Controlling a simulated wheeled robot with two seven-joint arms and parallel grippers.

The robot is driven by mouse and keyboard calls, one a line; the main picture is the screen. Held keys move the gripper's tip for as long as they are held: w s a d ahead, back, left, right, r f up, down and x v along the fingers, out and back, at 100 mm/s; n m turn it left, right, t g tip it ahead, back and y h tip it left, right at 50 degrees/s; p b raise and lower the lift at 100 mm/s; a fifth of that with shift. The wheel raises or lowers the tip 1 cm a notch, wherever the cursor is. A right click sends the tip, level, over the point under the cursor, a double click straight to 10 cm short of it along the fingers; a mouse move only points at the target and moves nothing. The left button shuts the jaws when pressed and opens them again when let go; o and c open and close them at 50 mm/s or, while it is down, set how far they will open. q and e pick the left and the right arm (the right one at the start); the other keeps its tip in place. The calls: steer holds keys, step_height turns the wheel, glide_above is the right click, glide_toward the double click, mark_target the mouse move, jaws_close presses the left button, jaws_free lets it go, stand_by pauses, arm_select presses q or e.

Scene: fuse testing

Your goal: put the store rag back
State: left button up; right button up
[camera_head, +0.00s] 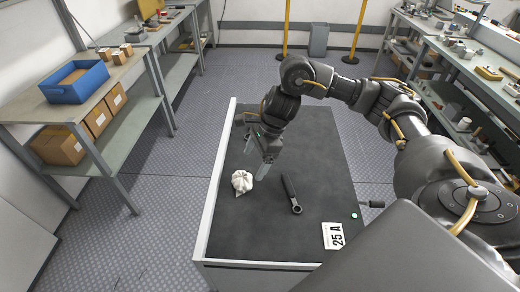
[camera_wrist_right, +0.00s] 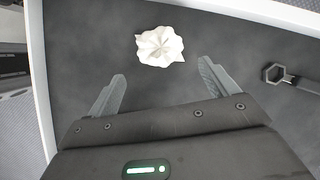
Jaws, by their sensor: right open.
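The white crumpled rag (camera_head: 242,182) lies on the dark top of the work surface (camera_head: 240,232), near its left edge. In the right wrist view the rag (camera_wrist_right: 160,46) is ahead of the fingertips and roughly centred between them. My right gripper (camera_head: 256,163) is above the surface just behind and to the right of the rag, apart from it. In the right wrist view its two fingers (camera_wrist_right: 163,70) are spread apart with nothing between them. My left gripper is not in view.
A pale raised rim (camera_head: 214,190) runs along the left edge. A blue bin (camera_head: 75,82) stands on the left shelf.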

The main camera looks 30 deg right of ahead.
steer(key=v, duration=0.5)
steer(key=shift+f, duration=0.1)
stand_by(0.3)
